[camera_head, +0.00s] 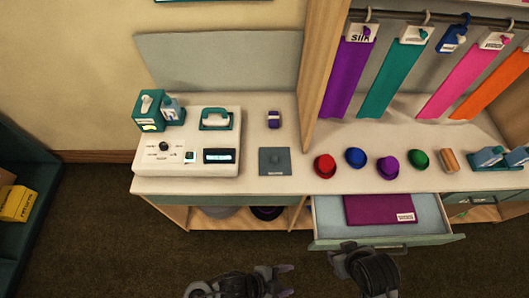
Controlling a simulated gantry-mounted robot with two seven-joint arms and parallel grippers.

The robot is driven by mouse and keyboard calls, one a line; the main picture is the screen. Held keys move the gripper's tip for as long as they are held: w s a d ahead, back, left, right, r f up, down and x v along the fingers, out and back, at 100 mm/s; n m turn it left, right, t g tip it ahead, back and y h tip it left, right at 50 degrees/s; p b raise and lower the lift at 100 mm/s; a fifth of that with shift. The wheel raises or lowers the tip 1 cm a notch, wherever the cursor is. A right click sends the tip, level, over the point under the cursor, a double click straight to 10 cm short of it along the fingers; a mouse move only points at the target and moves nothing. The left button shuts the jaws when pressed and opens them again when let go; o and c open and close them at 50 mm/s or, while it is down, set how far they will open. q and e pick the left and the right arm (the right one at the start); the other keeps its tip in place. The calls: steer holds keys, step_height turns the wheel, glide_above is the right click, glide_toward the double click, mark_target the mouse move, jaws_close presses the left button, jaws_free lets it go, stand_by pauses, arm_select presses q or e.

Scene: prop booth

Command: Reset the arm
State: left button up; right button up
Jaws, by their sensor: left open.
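My left gripper (285,281) is at the bottom of the head view, low in front of the counter. Its two fingers point right, stand apart, and have nothing between them. A dark, rounded part of my right arm shows to its right, just below the open drawer. I see no fingers of the right gripper. Neither arm is seen to hold anything.
The open drawer (325,215) with a purple folded cloth (380,209) juts out close above my right arm. The counter (245,188) holds a white machine (187,143), several small hats and a grey square (274,161). Dark floor (100,235) lies free at the left.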

arm_select(q)
steer(key=w+a+r+n+t+y, duration=0.1)
steer(key=w+a+r+n+y, duration=0.2)
steer(key=a+n, duration=0.5)
steer(key=w+a+r+n+t+y, duration=0.1)
steer(key=a+r+n+y, duration=0.3)
steer(key=a, duration=0.7)
steer(key=w+a+r+n+t+y, duration=0.15)
steer(key=a+r+n, duration=0.35)
steer(key=a, duration=0.5)
step_height(320, 180, up, 21)
steer(key=n+g+y+p, duration=0.1)
steer(key=p, duration=2.1)
steer(key=shift+s+d, duration=0.15)
steer(key=shift+s, duration=0.3)
